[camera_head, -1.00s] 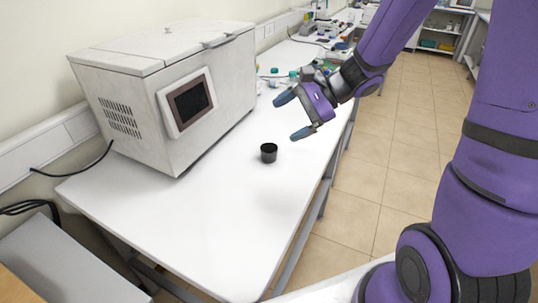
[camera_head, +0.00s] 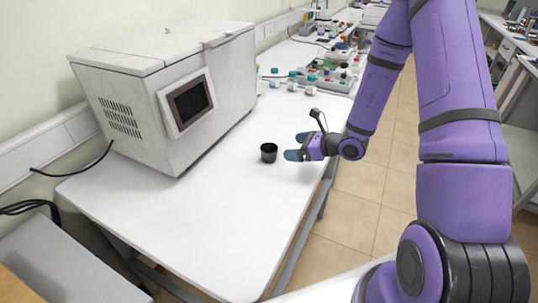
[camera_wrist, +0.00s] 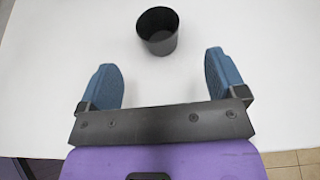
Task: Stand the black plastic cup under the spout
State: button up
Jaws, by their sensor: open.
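The black plastic cup (camera_head: 268,153) stands upright on the white table, in front of the white machine. In the wrist view the cup (camera_wrist: 158,32) is beyond my fingertips, roughly between their lines, with its open mouth visible. My gripper (camera_head: 291,148) is open and empty, low over the table just right of the cup, its fingers pointing toward it. In the wrist view my gripper's two blue fingers (camera_wrist: 162,68) are wide apart and do not appear to touch the cup. I cannot make out a spout in either view.
The white box-shaped machine (camera_head: 165,90) with a dark screen stands at the left on the white table (camera_head: 205,220). Several small bottles and trays (camera_head: 315,75) stand at the back. The table front is clear. The floor lies beyond the right edge.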

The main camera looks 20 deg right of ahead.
aim_at(262, 148)
jog(key=x, duration=0.5)
jog(key=shift+x, duration=2.75)
jog(key=shift+s+f, duration=0.1)
jog(key=shift+s, duration=0.15)
jog(key=c, duration=1.1)
